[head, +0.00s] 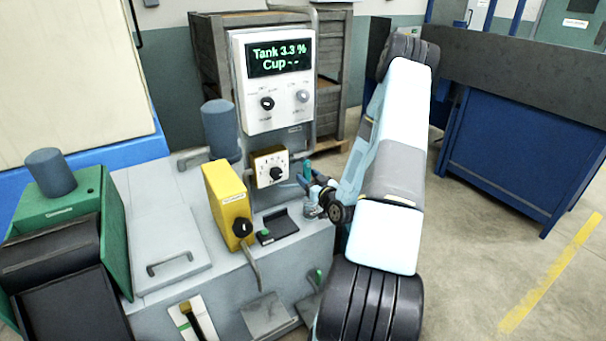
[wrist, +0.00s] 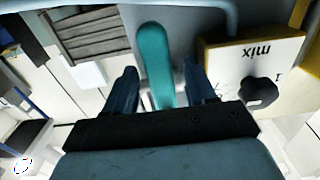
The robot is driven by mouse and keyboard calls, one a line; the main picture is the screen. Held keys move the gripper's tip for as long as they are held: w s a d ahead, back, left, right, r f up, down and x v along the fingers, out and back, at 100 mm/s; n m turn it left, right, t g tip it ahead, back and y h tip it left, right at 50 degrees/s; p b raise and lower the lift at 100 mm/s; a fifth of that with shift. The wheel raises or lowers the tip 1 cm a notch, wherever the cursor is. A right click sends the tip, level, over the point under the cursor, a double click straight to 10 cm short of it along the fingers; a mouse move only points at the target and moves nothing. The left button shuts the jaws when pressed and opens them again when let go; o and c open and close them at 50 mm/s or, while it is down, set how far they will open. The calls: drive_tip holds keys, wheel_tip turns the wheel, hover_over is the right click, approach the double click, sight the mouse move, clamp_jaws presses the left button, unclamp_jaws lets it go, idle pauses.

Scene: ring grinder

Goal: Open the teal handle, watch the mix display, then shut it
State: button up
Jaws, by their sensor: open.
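The teal handle (wrist: 155,62) stands between the two fingers of my gripper (wrist: 156,88) in the wrist view. The fingers are apart, with a gap visible on each side of the handle. In the head view the handle (head: 307,168) shows as a small teal piece at the tip of my gripper (head: 309,182), which partly hides its lower end. The mix display (head: 280,57) is on a white panel above and reads "Tank 3.3 %" and "Cup - -".
A yellow box with a dial (head: 270,167), marked "mix" in the wrist view (wrist: 250,65), is close beside the handle. A taller yellow box (head: 229,205) with a black knob stands further left. A small black tray (head: 276,227) lies in front. Open floor is at right.

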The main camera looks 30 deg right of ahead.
sight(304, 172)
drive_tip(key=shift+w, duration=1.85)
clamp_jaws()
